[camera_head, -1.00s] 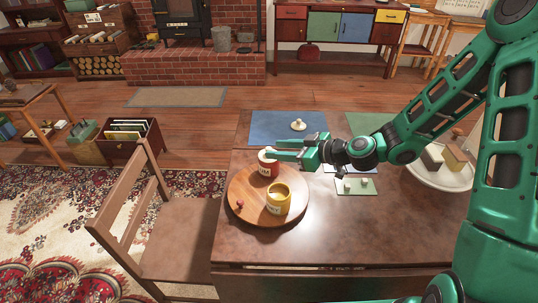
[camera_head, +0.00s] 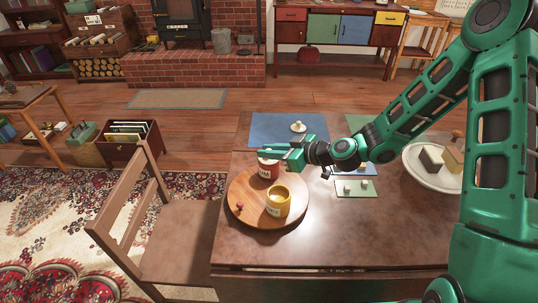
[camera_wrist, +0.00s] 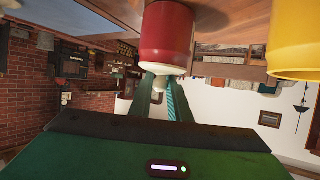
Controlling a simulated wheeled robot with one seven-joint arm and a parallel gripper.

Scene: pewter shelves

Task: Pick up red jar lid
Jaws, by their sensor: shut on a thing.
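The red jar (camera_head: 268,171) stands on the round wooden tray (camera_head: 240,188), behind the yellow jar (camera_head: 278,201). Its pale lid (camera_head: 265,160) is partly hidden by my gripper (camera_head: 270,153) in the head view. In the wrist view, the picture is turned over, and the red jar (camera_wrist: 167,35) hangs at the top with the white lid (camera_wrist: 163,69) against it. The lid's small knob (camera_wrist: 150,97) lies between the fingers of my gripper (camera_wrist: 160,84), which are shut on it. I see no clear gap between lid and jar.
A small red ball (camera_head: 240,206) lies on the tray's left side. A knobbed pale lid (camera_head: 298,126) lies on the blue mat (camera_head: 272,131). A white plate with blocks (camera_head: 434,178) stands at the right. A wooden chair (camera_head: 165,225) is close to the table's left edge.

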